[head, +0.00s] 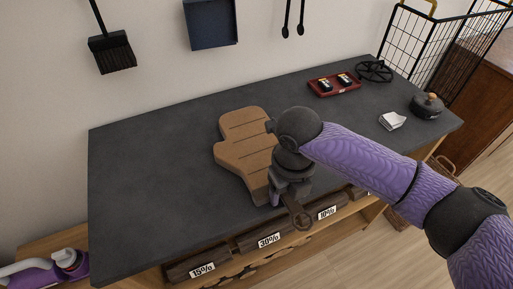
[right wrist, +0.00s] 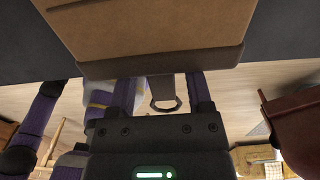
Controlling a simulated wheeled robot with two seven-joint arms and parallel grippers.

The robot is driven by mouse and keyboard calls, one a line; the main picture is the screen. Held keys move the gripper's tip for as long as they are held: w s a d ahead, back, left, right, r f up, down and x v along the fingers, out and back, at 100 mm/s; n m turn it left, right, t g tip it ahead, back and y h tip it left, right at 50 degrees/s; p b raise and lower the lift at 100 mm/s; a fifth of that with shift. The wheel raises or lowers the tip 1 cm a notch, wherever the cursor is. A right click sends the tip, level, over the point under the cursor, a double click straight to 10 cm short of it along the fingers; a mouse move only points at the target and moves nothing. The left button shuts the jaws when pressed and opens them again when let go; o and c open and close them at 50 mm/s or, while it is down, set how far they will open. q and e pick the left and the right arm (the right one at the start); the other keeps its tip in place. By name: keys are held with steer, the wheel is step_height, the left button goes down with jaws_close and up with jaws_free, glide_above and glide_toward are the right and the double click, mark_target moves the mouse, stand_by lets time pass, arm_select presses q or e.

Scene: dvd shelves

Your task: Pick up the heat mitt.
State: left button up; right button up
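The heat mitt (head: 244,143) is tan-brown and lies flat on the dark grey table, its thumb to the left and its cuff at the front edge. A brown strap with a ring (head: 301,217) sticks out past the table edge below my right gripper (head: 279,192). In the right wrist view the mitt (right wrist: 150,25) fills the top, and its strap and ring (right wrist: 164,103) show between the two spread fingers of my right gripper (right wrist: 162,84). The fingers look apart from the strap. The wrist hides part of the cuff in the head view. My left gripper is not in view.
The dark table (head: 140,190) is clear to the left. A red tray (head: 334,85), a black trivet (head: 374,71), a white item (head: 392,121) and a dark lidded pot (head: 427,106) stand to the right.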

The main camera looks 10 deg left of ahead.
steer(key=c, duration=0.7)
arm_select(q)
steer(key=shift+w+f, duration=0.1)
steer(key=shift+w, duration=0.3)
arm_select(e)
jaws_close()
arm_select(q)
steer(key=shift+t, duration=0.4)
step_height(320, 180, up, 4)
steer(key=p, duration=0.4)
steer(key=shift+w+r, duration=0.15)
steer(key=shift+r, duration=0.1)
arm_select(e)
step_height(320, 180, up, 10)
